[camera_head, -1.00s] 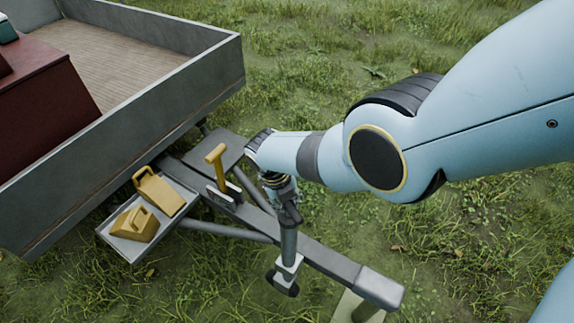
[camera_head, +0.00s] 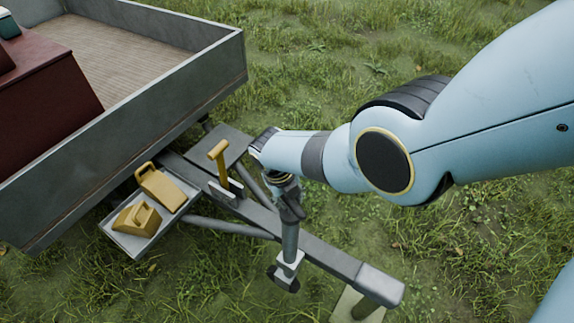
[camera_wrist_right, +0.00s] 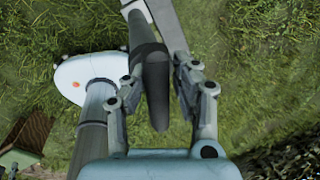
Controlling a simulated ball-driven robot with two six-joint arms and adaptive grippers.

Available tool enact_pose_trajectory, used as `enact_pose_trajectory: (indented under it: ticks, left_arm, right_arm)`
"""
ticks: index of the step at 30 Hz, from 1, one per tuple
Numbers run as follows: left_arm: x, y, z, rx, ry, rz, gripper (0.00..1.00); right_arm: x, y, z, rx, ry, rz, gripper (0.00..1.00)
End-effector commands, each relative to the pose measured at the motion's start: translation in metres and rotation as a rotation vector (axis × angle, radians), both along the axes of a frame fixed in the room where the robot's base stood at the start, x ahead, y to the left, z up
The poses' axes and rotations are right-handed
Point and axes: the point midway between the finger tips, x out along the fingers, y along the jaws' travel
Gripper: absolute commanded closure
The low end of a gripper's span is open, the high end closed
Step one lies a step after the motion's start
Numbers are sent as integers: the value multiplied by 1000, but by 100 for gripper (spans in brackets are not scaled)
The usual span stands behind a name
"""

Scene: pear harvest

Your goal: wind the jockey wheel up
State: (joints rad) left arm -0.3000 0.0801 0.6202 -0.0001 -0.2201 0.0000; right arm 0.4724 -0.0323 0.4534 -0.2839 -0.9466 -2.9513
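The jockey wheel's upright grey tube (camera_head: 290,240) stands beside the trailer drawbar (camera_head: 330,258), with a pale block and dark parts at its foot. My right gripper (camera_head: 290,208) is at the top of this tube, partly hidden by my own wrist. The rest of the crank is mostly hidden in the head view. My left gripper is not in view.
A yellow-handled lever (camera_head: 218,160) rises from the drawbar close to my right wrist. A tray (camera_head: 127,242) beside it holds two yellow wheel chocks (camera_head: 138,220). The trailer bed (camera_head: 150,105) is at upper left. Grass around is open.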

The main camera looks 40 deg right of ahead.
Motion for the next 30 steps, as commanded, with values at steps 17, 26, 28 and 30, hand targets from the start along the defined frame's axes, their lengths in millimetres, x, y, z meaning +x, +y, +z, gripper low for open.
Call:
enact_pose_trajectory:
  ticks: [17,26,28,30]
  left_arm:
    - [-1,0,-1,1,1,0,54]
    - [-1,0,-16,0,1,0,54]
    - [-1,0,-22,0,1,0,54]
    - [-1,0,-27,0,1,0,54]
  right_arm:
    - [-3,2,-2,4,6,-21,54]
    - [-3,-3,-4,4,3,-406,54]
    - [-3,-4,-5,4,2,-547,54]
    - [-4,-6,-5,4,1,-687,54]
